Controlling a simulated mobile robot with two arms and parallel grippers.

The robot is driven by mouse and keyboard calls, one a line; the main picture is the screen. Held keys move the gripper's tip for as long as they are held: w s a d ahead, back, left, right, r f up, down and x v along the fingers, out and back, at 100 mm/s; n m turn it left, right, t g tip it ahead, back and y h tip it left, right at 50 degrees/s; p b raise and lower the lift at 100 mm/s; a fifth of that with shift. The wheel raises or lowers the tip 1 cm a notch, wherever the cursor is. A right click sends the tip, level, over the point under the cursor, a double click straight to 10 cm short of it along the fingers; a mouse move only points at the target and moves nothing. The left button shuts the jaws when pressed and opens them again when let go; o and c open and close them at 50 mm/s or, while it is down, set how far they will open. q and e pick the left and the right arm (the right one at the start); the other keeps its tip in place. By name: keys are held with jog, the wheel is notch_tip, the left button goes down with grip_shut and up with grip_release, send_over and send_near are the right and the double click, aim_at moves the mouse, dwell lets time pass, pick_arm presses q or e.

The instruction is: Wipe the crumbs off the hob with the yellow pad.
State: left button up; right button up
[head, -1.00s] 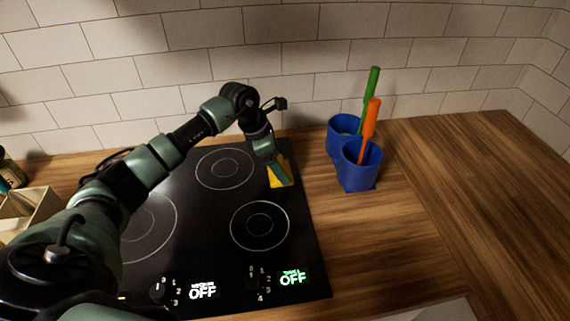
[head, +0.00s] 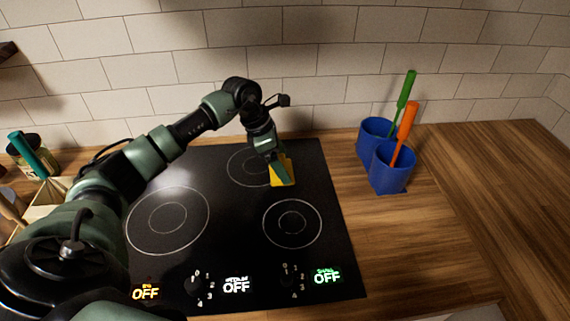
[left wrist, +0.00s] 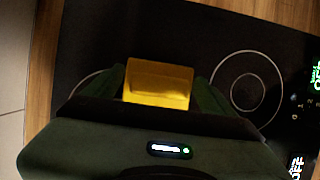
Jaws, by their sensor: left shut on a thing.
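The black hob (head: 230,225) is set in the wooden counter, with ring-marked burners and displays reading OFF. My left gripper (head: 277,172) is over its back right part, shut on the yellow pad (head: 287,172). In the left wrist view the yellow pad (left wrist: 158,82) sits between the two fingers, above the hob (left wrist: 215,35). I cannot tell whether the pad touches the glass. No crumbs can be made out in either view. My right gripper is not in view.
Two joined blue cups (head: 392,168) with a green-handled (head: 407,90) and an orange-handled utensil (head: 405,127) stand right of the hob. A tiled wall (head: 300,60) closes off the back. A jar (head: 35,155) and a light box (head: 45,197) are at left. The right counter (head: 470,190) is clear.

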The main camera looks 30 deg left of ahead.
pick_arm(q)
jog(key=r, duration=0.1)
jog(key=r+p, duration=0.1)
jog(key=r, duration=0.2)
jog(key=shift+w+d+r+p, duration=0.1)
jog(key=shift+w+d+p, duration=0.2)
jog(key=shift+d, duration=0.05)
jog(key=shift+p+v, duration=0.6)
jog(key=shift+v, duration=0.5)
jog(key=shift+w+d+r, duration=0.2)
jog(key=shift+r, duration=0.25)
jog(key=shift+d, duration=0.1)
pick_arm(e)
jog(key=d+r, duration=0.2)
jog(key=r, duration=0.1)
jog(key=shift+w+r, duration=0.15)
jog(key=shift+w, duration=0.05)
